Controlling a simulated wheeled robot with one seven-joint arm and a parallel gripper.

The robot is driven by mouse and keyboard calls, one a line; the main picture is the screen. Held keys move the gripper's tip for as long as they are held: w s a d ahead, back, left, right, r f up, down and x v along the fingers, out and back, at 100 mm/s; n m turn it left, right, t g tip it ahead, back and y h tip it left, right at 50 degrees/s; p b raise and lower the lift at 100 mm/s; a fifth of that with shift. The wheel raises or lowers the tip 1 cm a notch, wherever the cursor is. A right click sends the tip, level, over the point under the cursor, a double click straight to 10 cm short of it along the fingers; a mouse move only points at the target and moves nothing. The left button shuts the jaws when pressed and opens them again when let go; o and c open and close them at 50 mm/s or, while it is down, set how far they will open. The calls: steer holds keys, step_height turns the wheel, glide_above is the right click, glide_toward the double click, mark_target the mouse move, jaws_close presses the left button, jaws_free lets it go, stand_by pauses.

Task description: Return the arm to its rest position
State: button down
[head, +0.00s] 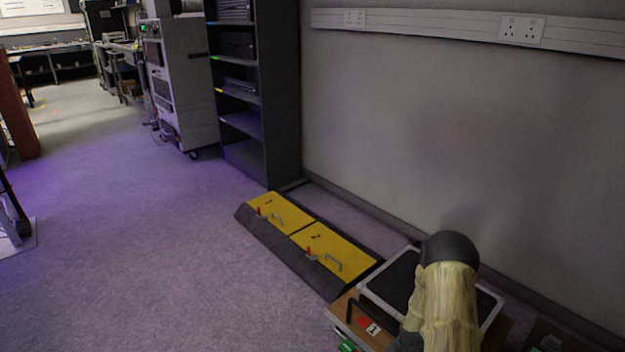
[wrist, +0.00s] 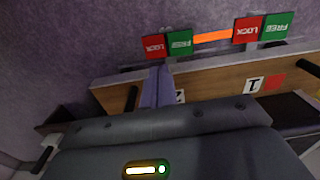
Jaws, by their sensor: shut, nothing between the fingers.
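My arm, in a cream sleeve with a black cap (head: 445,290), stands at the lower right of the head view, in front of a grey-framed black panel (head: 392,280). My gripper (wrist: 157,70) shows in the wrist view as two fingers pressed together, with nothing between them. Its dark body fills the bottom of that view. The fingers point towards a wooden-sided unit (wrist: 222,86) with labels 1 and 2; whether they touch it I cannot tell. In the head view my gripper is hidden or cannot be made out.
Red LOCK (wrist: 246,30) and green FREE plates (wrist: 277,26) stand along the unit's edge, with an orange strip (wrist: 212,37). Two yellow lids (head: 335,248) with handles lie in a dark floor ramp. A shelf rack (head: 245,90) stands by the wall.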

steer(key=s+a+r+n+t+p, duration=0.1)
steer(key=a+r+n+p, duration=0.15)
steer(key=r, duration=0.95)
steer(key=a+r+n+p, duration=0.15)
steer(key=a+r, duration=0.25)
steer(key=r, duration=0.8)
steer(key=s+a+r+n+t+p, duration=0.1)
steer(key=s+a+r+n+p, duration=0.15)
steer(key=s+r, duration=0.5)
steer(key=s+a+r+n+t+p, duration=0.1)
steer(key=s+a+r+n, duration=0.35)
steer(key=r, duration=0.55)
step_height(320, 180, up, 38)
steer(key=m+p, duration=0.1)
steer(key=p, duration=3.6)
steer(key=shift+d, duration=0.15)
steer(key=shift+w, duration=0.1)
